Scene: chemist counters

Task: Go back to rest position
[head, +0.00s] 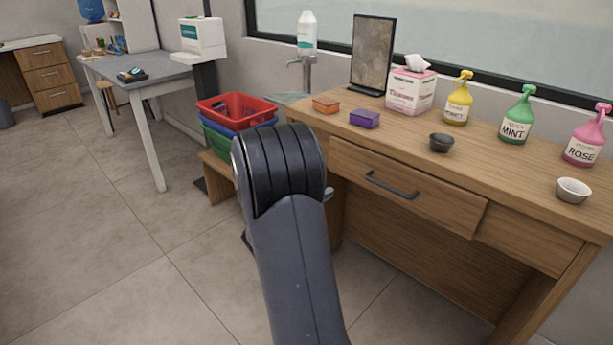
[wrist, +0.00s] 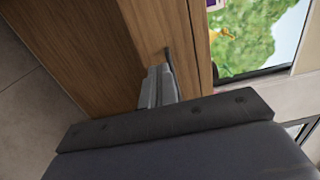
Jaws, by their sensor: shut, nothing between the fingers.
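My arm rises through the middle of the head view and hides most of my gripper behind it. In the wrist view my gripper (wrist: 156,80) is shut and empty. Its grey fingers show in front of brown wood panelling (wrist: 95,50); I cannot tell whether they touch it. In the head view my arm is in front of the wooden counter (head: 400,165), to the left of its drawer with a dark handle (head: 391,186).
On the counter stand an orange box (head: 326,104), a purple box (head: 364,118), a tissue box (head: 411,90), a dark bowl (head: 441,142), a white bowl (head: 573,190) and spray bottles (head: 516,118). Stacked baskets (head: 237,107) stand left. Open floor (head: 90,240) lies further left.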

